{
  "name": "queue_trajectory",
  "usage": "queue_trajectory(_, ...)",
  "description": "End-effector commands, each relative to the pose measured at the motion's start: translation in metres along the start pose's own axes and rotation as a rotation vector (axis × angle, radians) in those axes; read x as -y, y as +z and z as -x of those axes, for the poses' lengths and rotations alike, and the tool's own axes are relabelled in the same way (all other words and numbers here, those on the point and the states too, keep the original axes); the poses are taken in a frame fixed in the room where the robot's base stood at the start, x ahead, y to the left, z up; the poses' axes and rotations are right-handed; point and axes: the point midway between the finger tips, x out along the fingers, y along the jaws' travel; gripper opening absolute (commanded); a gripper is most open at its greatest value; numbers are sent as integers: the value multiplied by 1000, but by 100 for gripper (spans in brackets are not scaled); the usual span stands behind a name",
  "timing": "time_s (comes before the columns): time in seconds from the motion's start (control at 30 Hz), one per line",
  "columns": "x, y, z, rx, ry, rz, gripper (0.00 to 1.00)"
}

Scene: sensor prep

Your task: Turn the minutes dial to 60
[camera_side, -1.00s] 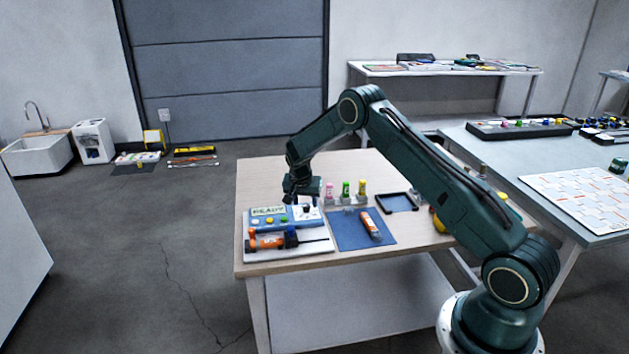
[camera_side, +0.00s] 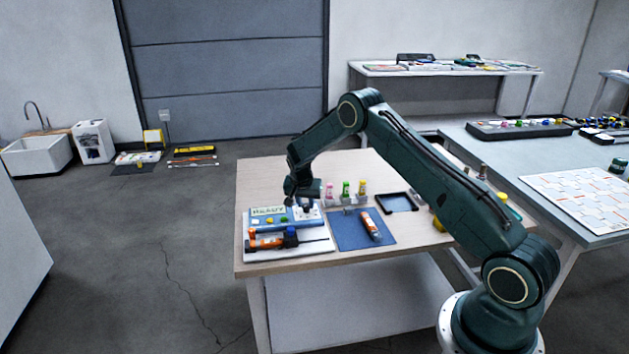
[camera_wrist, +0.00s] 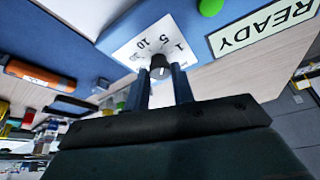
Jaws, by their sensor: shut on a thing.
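The minutes dial (camera_wrist: 160,68) is a small dark knob with a pale pointer line, on a white plate (camera_wrist: 128,52) marked with numbers, of which 1, 5 and 10 show in the wrist view. The plate is on a blue panel (camera_side: 262,224) that also bears a READY display (camera_wrist: 262,24). My gripper (camera_wrist: 163,78) is over the plate with its fingers at the knob, shut on it. In the side view my gripper (camera_side: 305,203) is at the panel's right end and hides the dial. The pointer's exact reading is too small to tell.
An orange and black tool (camera_side: 268,242) lies on a white board in front of the panel. An orange tube (camera_side: 371,226) lies on a blue mat (camera_side: 350,239). Small bottles with pink, green and yellow caps (camera_side: 346,189) stand behind. A dark frame (camera_side: 397,203) lies to the right.

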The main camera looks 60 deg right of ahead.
Motion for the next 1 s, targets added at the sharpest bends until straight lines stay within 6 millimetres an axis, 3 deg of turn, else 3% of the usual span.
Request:
queue_trajectory(0.37,-3,0,0,0,-59,142,2)
queue_trajectory(1.0,-8,-4,-1,0,-281,673,2)
